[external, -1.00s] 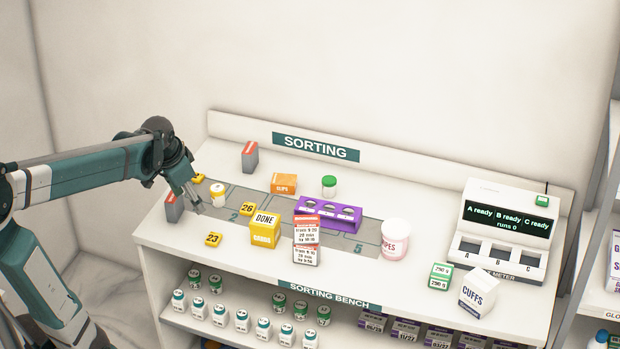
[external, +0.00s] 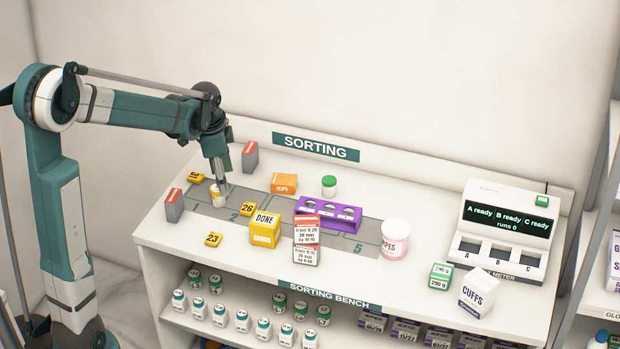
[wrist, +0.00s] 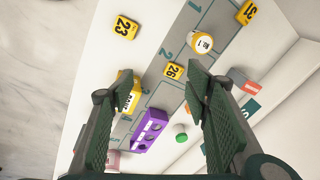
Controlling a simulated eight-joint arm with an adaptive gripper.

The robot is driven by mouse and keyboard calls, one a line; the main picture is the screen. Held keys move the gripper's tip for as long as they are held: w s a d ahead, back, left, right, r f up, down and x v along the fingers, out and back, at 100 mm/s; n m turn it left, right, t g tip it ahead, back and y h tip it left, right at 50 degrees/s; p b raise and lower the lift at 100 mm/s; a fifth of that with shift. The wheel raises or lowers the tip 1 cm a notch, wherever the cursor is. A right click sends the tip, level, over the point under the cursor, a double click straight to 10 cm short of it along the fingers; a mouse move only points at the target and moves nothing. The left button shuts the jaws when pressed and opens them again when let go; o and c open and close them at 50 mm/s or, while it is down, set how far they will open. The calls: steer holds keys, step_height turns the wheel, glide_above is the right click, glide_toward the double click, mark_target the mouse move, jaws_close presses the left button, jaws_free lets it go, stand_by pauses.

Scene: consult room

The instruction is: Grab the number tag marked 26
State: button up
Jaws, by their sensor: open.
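The number tag marked 26 (external: 248,209) is a small yellow tag with black figures, lying on the grey numbered strip of the bench. It also shows in the wrist view (wrist: 173,70), between my fingertips in the picture, with nothing covering its figures. My gripper (external: 222,183) is open and empty, pointing down, to the left of the tag and above the bench. In the wrist view its two fingers (wrist: 165,82) stand wide apart. A tag marked 23 (external: 213,239) lies nearer the front edge.
A yellow-and-white bottle (external: 217,198) stands just beneath my gripper in the external view. The yellow DONE box (external: 265,232) stands close to tag 26, on its right. An orange clips box (external: 284,184) and a purple rack (external: 330,221) stand farther right. Bare bench lies around tag 23.

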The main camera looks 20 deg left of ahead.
mark_target(251, 207)
steer(key=w+d+f+m+p, duration=0.1)
steer(key=w+f, duration=0.1)
steer(key=w, duration=0.1)
steer(key=w+d+f+m+g+p, duration=0.1)
steer(key=w+f+m+p, duration=0.1)
steer(key=w+f, duration=0.1)
steer(key=w+d+f+m+g+p, duration=0.1)
steer(key=w+f+m+p, duration=0.1)
steer(key=w+f, duration=0.1)
steer(key=shift+w+d, duration=0.15)
steer(key=shift+d, duration=0.2)
steer(key=shift+f, duration=0.1)
steer(key=shift+f, duration=0.1)
steer(key=shift+f, duration=1.2)
steer(key=shift+f, duration=0.1)
steer(key=shift+f, duration=2.5)
steer(key=c, duration=0.9)
